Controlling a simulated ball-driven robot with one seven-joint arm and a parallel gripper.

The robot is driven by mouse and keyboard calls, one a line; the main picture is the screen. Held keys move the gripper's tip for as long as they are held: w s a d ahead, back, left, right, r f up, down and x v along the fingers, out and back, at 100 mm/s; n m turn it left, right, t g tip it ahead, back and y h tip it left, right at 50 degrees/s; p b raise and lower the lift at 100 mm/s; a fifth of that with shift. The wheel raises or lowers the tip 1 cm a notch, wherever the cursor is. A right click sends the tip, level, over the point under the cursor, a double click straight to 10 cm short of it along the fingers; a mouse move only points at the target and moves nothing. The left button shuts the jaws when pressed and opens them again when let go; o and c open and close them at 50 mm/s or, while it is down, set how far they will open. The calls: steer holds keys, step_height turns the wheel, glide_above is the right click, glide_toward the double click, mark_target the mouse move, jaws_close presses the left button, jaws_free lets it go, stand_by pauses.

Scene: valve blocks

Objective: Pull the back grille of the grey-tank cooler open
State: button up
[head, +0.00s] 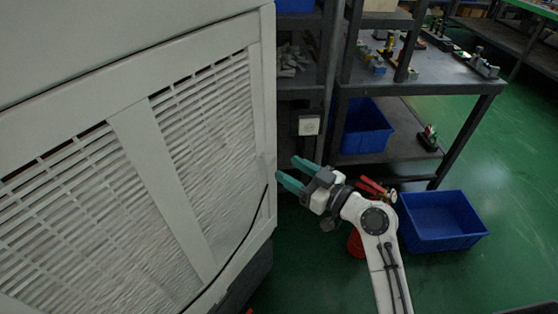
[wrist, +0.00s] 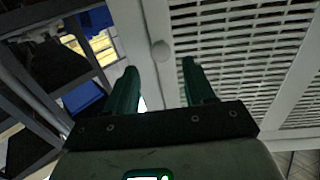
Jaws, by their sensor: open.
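The pale cooler (head: 110,45) fills the left of the head view. Its back grille (head: 160,160), a framed slatted panel over a pale pad, appears closed. A dark grey lower part (head: 246,284) shows beneath the cooler's body. My gripper (head: 287,170), with green fingers, is open and empty beside the grille's right edge. In the wrist view, the grille (wrist: 240,68) is ahead and to the right.
Dark metal shelving (head: 420,75) stands behind and right of the cooler. Blue bins sit on it, and another blue bin (head: 442,220) is on the green floor. A red object (head: 356,243) is partly hidden behind my arm. Open floor lies at right.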

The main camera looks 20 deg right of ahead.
mark_target(274, 161)
steer(key=shift+x, duration=2.3)
jaws_close()
